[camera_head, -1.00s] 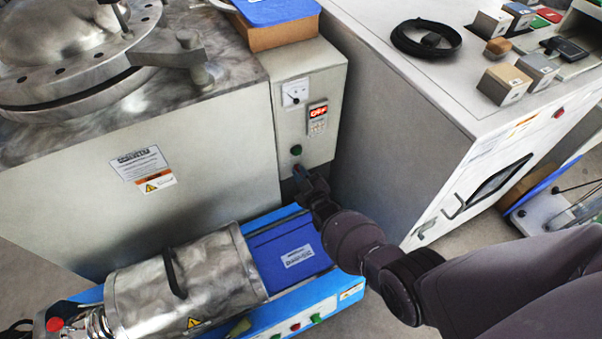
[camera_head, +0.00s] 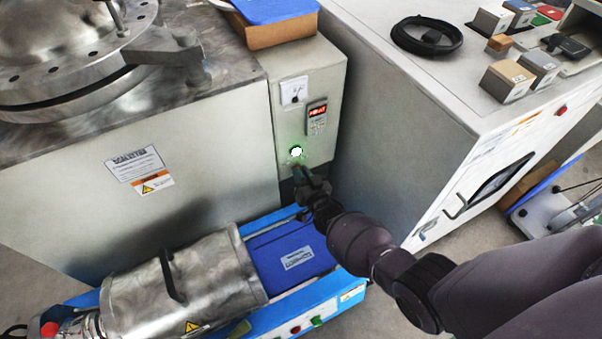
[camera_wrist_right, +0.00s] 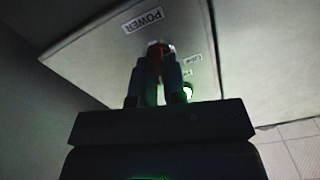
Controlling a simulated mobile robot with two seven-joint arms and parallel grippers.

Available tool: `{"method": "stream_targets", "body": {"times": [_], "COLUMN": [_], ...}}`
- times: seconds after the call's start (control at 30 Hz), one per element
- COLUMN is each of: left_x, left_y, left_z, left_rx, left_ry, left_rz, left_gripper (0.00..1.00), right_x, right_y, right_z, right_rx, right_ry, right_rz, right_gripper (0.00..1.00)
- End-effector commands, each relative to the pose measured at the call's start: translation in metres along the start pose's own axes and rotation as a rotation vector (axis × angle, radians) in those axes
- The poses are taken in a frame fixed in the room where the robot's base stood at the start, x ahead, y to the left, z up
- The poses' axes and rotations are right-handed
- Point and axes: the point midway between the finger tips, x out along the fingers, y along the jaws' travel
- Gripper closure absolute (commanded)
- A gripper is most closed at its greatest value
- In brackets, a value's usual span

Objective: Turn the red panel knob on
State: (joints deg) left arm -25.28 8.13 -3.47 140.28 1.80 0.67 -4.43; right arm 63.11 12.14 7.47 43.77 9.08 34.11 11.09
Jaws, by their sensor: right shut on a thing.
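The red panel knob (camera_wrist_right: 155,66) is on the pale control panel below the POWER label in the right wrist view. My right gripper (camera_wrist_right: 156,72) is shut on it, one finger on each side. In the head view my right gripper (camera_head: 300,173) reaches the lower part of the grey control box (camera_head: 325,75) and hides most of the knob. Just above it a green lamp (camera_head: 296,151) glows brightly; it also shows lit in the right wrist view (camera_wrist_right: 187,92). The small display (camera_head: 317,112) shows lit red characters. My left gripper is not in view.
A blue machine with a metal cylinder (camera_head: 185,285) and blue cover (camera_head: 290,245) lies below the panel. A large white cabinet (camera_head: 395,130) stands close on the right. A large metal vessel (camera_head: 70,45) stands at the upper left.

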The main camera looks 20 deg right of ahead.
Motion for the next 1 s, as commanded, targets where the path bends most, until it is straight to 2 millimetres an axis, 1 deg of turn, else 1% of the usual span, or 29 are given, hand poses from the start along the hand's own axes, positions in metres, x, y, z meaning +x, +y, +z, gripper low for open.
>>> {"method": "stream_targets", "body": {"times": [0.2, 0.43, 0.7, 1.0], "left_x": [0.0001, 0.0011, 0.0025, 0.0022], "left_y": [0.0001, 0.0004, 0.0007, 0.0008], "left_z": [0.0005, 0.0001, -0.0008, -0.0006], "left_rx": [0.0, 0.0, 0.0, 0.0], "left_ry": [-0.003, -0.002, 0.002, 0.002], "left_rz": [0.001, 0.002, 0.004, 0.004], "left_gripper": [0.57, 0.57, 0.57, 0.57], "right_x": [0.0002, 0.0001, 0.0001, 0.0002], "right_y": [0.0009, 0.0011, 0.0009, 0.0007], "right_z": [0.0002, 0.0004, 0.0005, 0.0005], "right_rx": [0.149, 0.248, 0.291, 0.294], "right_ry": [-0.002, -0.001, -0.001, -0.001], "right_rz": [0.0, 0.0, 0.0, 0.0], "right_gripper": [1.0, 1.0, 1.0, 1.0]}}
